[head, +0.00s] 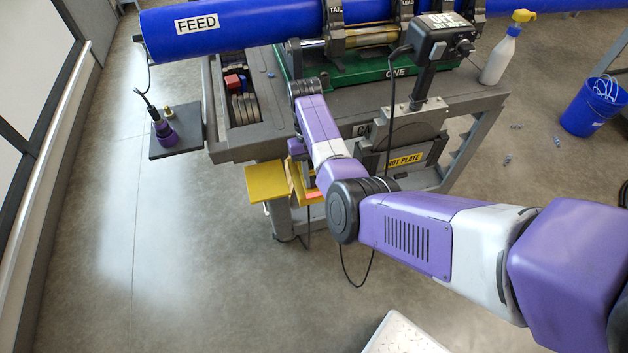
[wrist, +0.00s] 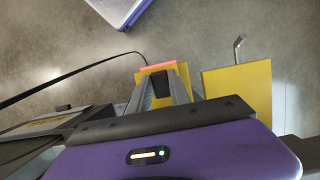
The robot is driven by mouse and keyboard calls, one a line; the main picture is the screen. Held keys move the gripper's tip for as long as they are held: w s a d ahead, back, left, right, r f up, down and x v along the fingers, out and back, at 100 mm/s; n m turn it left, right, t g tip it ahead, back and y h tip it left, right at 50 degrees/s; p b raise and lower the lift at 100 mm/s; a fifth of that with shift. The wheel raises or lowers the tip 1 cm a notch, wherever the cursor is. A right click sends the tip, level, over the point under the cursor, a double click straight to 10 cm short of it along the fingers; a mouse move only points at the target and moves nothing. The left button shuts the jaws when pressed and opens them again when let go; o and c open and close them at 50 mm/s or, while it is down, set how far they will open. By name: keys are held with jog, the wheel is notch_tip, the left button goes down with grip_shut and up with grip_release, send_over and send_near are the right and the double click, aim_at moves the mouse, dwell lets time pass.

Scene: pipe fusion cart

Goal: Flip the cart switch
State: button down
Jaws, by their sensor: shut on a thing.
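In the wrist view, the fingers of my gripper (wrist: 163,88) reach to a yellow panel (wrist: 145,76) with an orange-pink strip (wrist: 158,66) along its far edge. My gripper is shut on a small dark piece (wrist: 157,79) in front of this panel. I cannot tell for sure whether that piece is the cart switch. In the head view, my arm hides most of the gripper. The yellow panel (head: 297,180) shows below the front corner of the grey cart (head: 245,148), with the orange strip (head: 313,196) low on it.
A second yellow plate (head: 266,183) is beside the panel; it also shows in the wrist view (wrist: 237,90). A black cable (head: 345,272) hangs below my arm. The hot plate unit (head: 405,160) stands close on the right. The floor (head: 180,270) at front left is clear.

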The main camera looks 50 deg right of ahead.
jog(key=shift+w, duration=0.1)
dwell(0.3)
jog(key=c, duration=1.2)
grip_release()
jog(key=p+v, duration=0.1)
jog(key=v, duration=0.6)
jog(key=shift+r, duration=0.35)
jog(key=shift+w+d, duration=0.15)
